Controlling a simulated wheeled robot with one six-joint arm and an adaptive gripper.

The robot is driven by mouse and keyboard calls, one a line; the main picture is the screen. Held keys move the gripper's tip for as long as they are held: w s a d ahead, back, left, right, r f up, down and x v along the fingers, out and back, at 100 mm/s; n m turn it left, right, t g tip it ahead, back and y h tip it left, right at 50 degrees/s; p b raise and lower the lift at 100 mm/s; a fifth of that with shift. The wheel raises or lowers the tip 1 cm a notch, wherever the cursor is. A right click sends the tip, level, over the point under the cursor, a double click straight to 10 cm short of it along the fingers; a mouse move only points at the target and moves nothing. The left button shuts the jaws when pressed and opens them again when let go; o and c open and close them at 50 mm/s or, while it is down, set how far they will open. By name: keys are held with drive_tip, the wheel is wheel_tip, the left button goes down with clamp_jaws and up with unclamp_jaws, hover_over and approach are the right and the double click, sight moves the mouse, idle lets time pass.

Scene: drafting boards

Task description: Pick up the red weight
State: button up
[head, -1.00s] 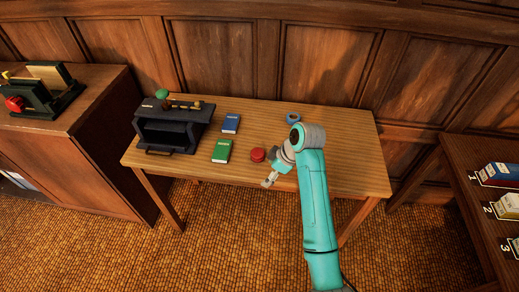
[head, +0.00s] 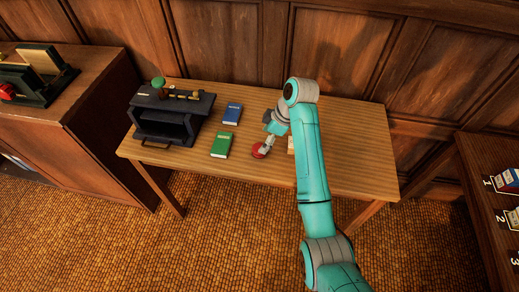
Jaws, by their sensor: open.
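The red weight (head: 259,151) is a small round red piece on the wooden table (head: 235,179), right of the green book. My gripper (head: 265,148) is at the weight, reaching down over its right side, and partly hides it. The jaws are open. I cannot tell whether the fingers touch the weight or stand around it.
A green book (head: 220,145) and a blue book (head: 232,113) lie left of the weight. A dark press-like box (head: 172,116) with a green knob stands at the table's left. A pale block (head: 290,145) shows partly behind my arm. The table's right end is clear.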

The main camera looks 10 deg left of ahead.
sight(255, 148)
drive_tip(key=shift+s+x, duration=0.15)
drive_tip(key=shift+x, duration=1.2)
drive_tip(key=shift+s+x, duration=0.15)
drive_tip(key=shift+x, duration=1.15)
clamp_jaws()
